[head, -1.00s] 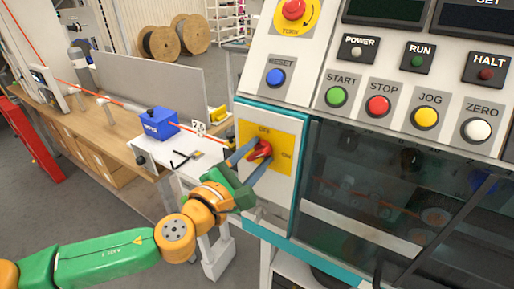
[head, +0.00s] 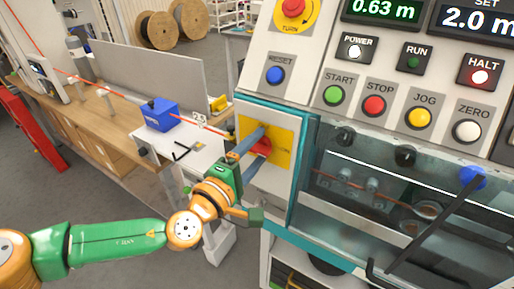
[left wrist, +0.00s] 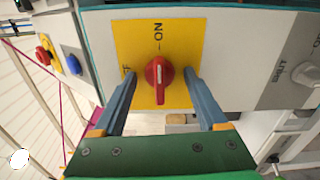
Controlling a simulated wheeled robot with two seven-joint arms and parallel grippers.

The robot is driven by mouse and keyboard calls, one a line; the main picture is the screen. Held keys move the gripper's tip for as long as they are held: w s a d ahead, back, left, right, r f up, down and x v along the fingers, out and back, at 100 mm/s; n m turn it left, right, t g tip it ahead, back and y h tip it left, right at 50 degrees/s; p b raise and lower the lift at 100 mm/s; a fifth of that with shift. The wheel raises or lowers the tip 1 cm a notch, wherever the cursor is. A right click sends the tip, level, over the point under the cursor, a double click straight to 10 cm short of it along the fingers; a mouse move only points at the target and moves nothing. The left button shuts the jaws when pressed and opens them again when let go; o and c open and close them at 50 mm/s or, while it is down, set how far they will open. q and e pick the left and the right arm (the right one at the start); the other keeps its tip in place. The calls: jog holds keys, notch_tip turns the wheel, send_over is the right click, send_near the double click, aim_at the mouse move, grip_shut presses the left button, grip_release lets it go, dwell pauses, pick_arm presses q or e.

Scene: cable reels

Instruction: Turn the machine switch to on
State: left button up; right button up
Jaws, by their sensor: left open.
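The machine switch (head: 263,147) is a red knob on a yellow plate (head: 285,150), on the white panel left of the machine window. In the left wrist view the knob (left wrist: 158,84) has its white line upright, in line with the ON label (left wrist: 158,32). The OFF label at the plate's left is partly hidden by a finger. My left gripper (head: 252,149) is open in front of the plate. In the left wrist view its two fingers (left wrist: 158,92) stand on either side of the knob, with a gap on both sides. My right gripper is not in view.
Above are lit displays (head: 381,8), a lit POWER lamp (head: 355,47) and a red-lit HALT lamp (head: 480,76). Several push buttons, including START (head: 333,95), sit beside the switch panel. A workbench with a blue box (head: 160,114) stands left.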

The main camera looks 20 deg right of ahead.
pick_arm(q)
jog(key=shift+s+a, duration=0.2)
jog(key=p+v, duration=0.2)
jog(key=v, duration=0.5)
jog(key=shift+s+a+p, duration=0.2)
jog(key=shift+a+p, duration=0.05)
jog(key=shift+p, duration=0.1)
